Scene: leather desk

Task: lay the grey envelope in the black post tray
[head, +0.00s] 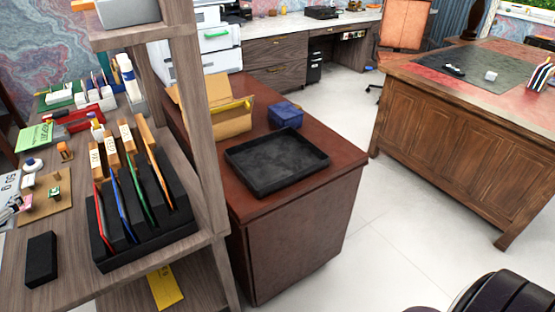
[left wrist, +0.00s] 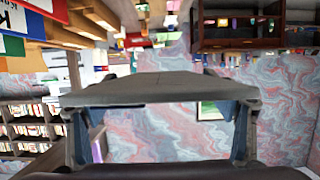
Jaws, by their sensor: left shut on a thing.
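The black post tray (head: 277,161) lies flat and empty on the dark red-brown cabinet in the middle of the head view. My left gripper (left wrist: 160,103) shows only in the left wrist view, with one finger at each side. It is shut on a flat grey thing, which I take for the grey envelope (left wrist: 160,86); it spans the gap between the fingers, seen nearly edge-on. I see no other grey envelope in the head view. My right gripper is in neither view.
A cardboard box (head: 215,110) and a small blue box (head: 286,114) stand behind the tray on the cabinet (head: 300,230). A wooden shelf (head: 205,215) with a black file rack (head: 150,243) stands at the left. Open floor (head: 385,240) lies right of the cabinet, before a wooden desk (head: 465,150).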

